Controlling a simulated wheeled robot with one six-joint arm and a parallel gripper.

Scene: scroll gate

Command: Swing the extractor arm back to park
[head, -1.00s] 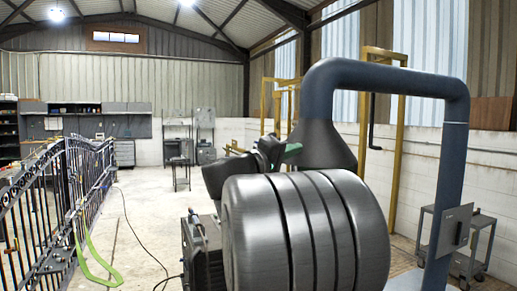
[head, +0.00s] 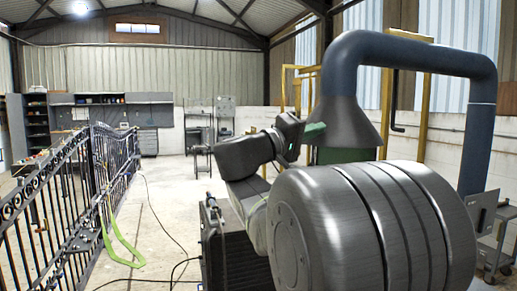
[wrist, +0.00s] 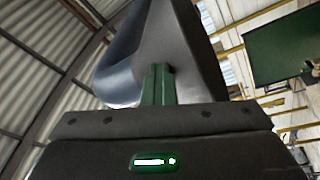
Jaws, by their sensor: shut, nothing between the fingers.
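The extractor arm is a thick blue pipe (head: 415,48) on an upright post at the right, bending over to a dark grey cone-shaped hood (head: 343,122). My gripper (head: 318,129) is at the hood's left side, its green fingers at or very close to the hood's wall. In the wrist view, my gripper's green fingers (wrist: 158,84) are together with nothing between them. Their tips overlap the grey hood (wrist: 185,50), and the blue pipe (wrist: 118,70) curves away behind it. I cannot tell for sure whether the fingers touch the hood.
A black ornamental gate (head: 65,195) stands at the left. A green hose or strap (head: 122,248) and a dark cable (head: 165,225) lie on the floor. A green panel (head: 345,155) shows below the hood. A grey trolley (head: 497,235) stands at the right.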

